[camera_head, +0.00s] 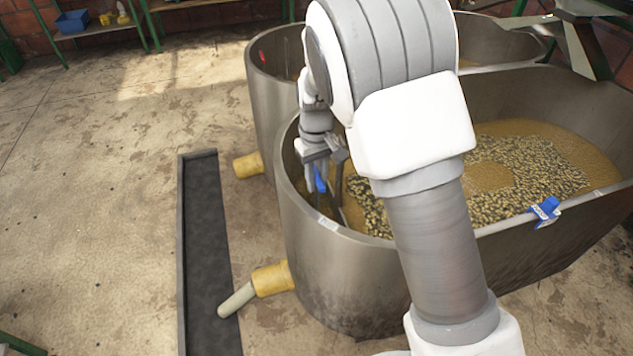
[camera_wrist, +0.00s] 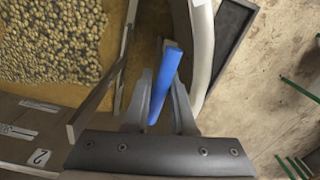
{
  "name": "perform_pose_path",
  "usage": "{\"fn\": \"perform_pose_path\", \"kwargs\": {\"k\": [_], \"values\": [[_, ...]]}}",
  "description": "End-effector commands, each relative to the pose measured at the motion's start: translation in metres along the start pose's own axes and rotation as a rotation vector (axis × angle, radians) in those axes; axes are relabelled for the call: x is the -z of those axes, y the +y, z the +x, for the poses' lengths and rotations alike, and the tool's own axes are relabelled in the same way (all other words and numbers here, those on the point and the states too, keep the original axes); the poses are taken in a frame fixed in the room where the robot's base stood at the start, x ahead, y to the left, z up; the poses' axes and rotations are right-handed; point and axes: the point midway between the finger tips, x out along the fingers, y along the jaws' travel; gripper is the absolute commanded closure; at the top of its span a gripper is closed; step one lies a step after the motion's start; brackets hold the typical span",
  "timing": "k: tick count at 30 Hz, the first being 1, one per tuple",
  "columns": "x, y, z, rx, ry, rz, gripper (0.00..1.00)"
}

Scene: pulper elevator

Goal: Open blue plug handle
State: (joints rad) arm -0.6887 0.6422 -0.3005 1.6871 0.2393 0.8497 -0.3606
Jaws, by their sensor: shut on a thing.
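The blue plug handle (camera_wrist: 164,85) stands between the fingers of my gripper (camera_wrist: 160,105) in the wrist view, tilted slightly to the right. In the head view the blue handle (camera_head: 320,180) shows as a small blue piece under my gripper (camera_head: 318,178), just inside the near rim of the metal tank (camera_head: 330,280). My gripper is shut on the handle. The handle's lower end and the plug below it are hidden. My arm covers part of the tank in the head view.
A thin metal bar or plate (camera_wrist: 92,95) stands beside my gripper inside the tank. Coffee cherries float in brown water (camera_head: 530,165). A blue clip (camera_head: 545,211) sits on the tank's right rim. A yellow pipe (camera_head: 272,280) leads toward a dark floor channel (camera_head: 205,240). Open floor lies left.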

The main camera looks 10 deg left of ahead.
Motion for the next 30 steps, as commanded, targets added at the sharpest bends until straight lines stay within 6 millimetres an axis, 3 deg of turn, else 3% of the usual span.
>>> {"fn": "perform_pose_path", "kwargs": {"k": [1,3,14,15,16,25,30], "values": [[0.001,0.0,-0.011,0.0,0.005,-0.003,1.0],[0.001,0.0,-0.013,0.0,0.004,-0.003,1.0],[0.001,0.0,-0.013,-0.001,0.004,-0.004,1.0],[0.001,0.0,-0.013,-0.001,0.004,-0.004,0.71],[0.001,0.0,-0.013,-0.001,0.004,-0.003,0.67],[0.001,0.0,-0.014,-0.001,0.003,-0.001,0.67],[0.002,0.0,-0.037,-0.001,0.007,-0.001,0.67]]}}
